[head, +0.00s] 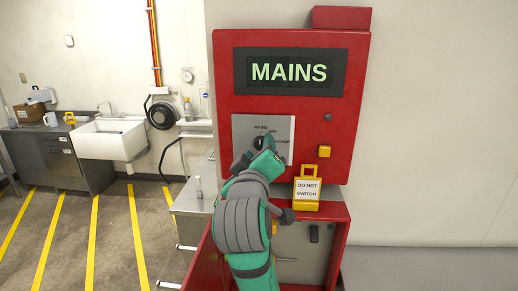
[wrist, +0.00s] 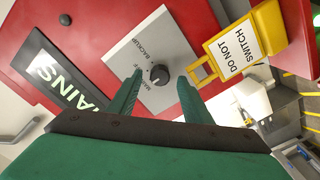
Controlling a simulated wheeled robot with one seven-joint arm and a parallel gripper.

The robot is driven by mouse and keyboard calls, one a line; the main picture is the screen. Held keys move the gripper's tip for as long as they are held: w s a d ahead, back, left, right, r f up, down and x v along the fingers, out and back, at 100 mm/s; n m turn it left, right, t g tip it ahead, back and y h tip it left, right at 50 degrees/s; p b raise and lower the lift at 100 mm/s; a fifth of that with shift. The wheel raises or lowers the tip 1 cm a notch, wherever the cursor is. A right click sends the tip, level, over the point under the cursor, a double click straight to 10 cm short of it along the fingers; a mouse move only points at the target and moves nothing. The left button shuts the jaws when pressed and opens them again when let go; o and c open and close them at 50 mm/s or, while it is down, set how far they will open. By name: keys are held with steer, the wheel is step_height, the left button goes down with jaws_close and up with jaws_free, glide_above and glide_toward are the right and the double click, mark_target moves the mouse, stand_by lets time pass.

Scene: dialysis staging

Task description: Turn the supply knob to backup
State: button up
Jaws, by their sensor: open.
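The supply knob (wrist: 159,74) is a small dark round knob on a light grey plate (wrist: 125,50) marked MAINS and BACKUP. In the head view the plate (head: 283,122) is on the red cabinet's front, and my gripper partly covers the knob. The display (head: 293,72) above reads MAINS in green letters. My green gripper (wrist: 160,80) is open. In the wrist view its fingertips appear on either side of the knob; I cannot tell whether they touch it. In the head view my gripper (head: 262,155) reaches up to the plate's lower left.
A yellow DO NOT SWITCH tag (head: 307,190) stands on the red ledge right of my gripper; it is close to one finger in the wrist view (wrist: 240,47). A yellow button (head: 324,151) is right of the plate. A sink (head: 108,138) is at far left.

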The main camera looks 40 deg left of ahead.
steer(key=shift+w+a, duration=0.4)
steer(key=shift+w, duration=0.15)
steer(key=c, duration=1.1)
steer(key=shift+o, duration=0.2)
